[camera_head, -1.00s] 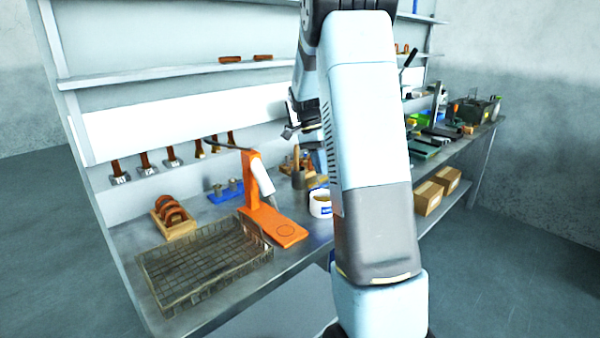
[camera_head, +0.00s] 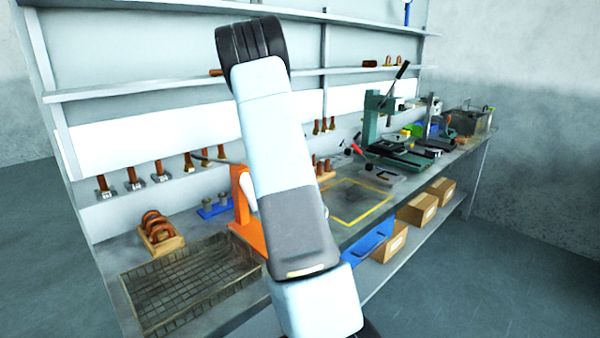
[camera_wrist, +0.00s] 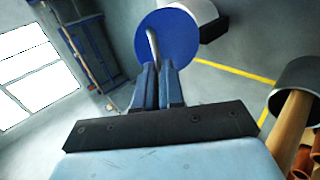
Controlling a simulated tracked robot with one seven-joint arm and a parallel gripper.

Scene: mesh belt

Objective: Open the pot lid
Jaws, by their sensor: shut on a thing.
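In the wrist view, my gripper (camera_wrist: 158,68) is shut on a thin grey bar (camera_wrist: 152,42). The bar lies in front of a round blue disc (camera_wrist: 181,43), which looks like the pot lid. A white rounded body (camera_wrist: 203,10) shows at the disc's upper right, perhaps the pot, cut by the top edge. Whether disc and white body touch I cannot tell. In the head view, my arm hides the gripper, lid and pot.
A wire basket (camera_head: 150,318) and an orange stand (camera_head: 243,225) are at the bench's left. A yellow outlined square (camera_head: 352,221) lies right of my arm, with a green press (camera_head: 375,125) beyond. A dark cylinder (camera_wrist: 296,76) shows at the wrist view's right.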

